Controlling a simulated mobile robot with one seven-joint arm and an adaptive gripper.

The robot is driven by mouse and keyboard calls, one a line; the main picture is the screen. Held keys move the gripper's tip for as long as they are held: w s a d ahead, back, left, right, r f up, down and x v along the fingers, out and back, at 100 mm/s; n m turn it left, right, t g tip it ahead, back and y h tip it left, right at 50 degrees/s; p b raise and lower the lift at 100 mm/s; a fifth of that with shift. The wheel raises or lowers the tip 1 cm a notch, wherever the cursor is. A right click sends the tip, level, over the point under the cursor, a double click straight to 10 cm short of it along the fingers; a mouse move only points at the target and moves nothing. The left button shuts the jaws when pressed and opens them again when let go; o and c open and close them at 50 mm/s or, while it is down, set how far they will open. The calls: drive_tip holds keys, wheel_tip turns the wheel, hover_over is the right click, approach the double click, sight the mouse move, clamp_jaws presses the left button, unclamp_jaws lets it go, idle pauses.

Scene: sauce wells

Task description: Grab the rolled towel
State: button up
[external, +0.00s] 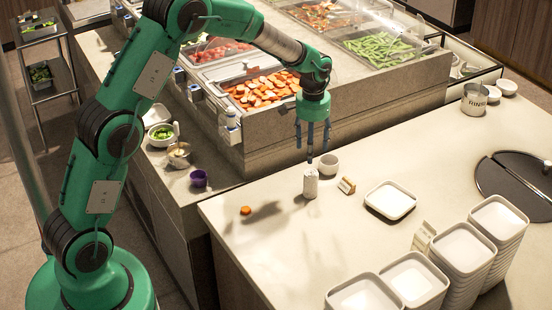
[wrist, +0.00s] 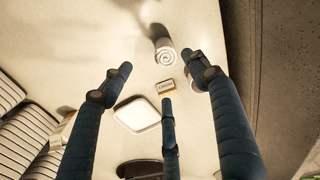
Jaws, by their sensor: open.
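The rolled towel (external: 310,186) is a small white roll standing upright on the pale counter. In the wrist view its spiral end (wrist: 165,56) faces the camera, beyond the fingertips. My gripper (external: 312,145) has three dark blue fingers pointing down, spread apart with nothing between them. In the external view it hangs above the towel, and one fingertip appears close to the towel's top; I cannot tell whether they touch. In the wrist view the gripper (wrist: 163,82) is open, with the towel near the top of the picture.
A white bowl (external: 328,164) stands close behind the towel. A small labelled block (external: 346,185) and a square white dish (external: 390,200) are to its right. Stacked dishes (external: 463,246) fill the front right. The raised food counter (external: 290,138) stands behind. The counter left of the towel is mostly clear.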

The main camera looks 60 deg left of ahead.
sight(311, 172)
drive_tip(key=shift+w+a+f, duration=0.25)
drive_tip(key=shift+f, duration=0.45)
drive_tip(key=shift+w+a+f, duration=0.2)
drive_tip(key=shift+w+f, duration=0.05)
drive_tip(key=shift+f, duration=0.45)
drive_tip(key=shift+f+b, duration=0.6)
drive_tip(key=shift+f, duration=3.7)
drive_tip(key=shift+f+b, duration=0.55)
drive_tip(key=shift+f, duration=2.05)
drive_tip(key=shift+c, duration=0.3)
drive_tip(key=c, duration=1.2)
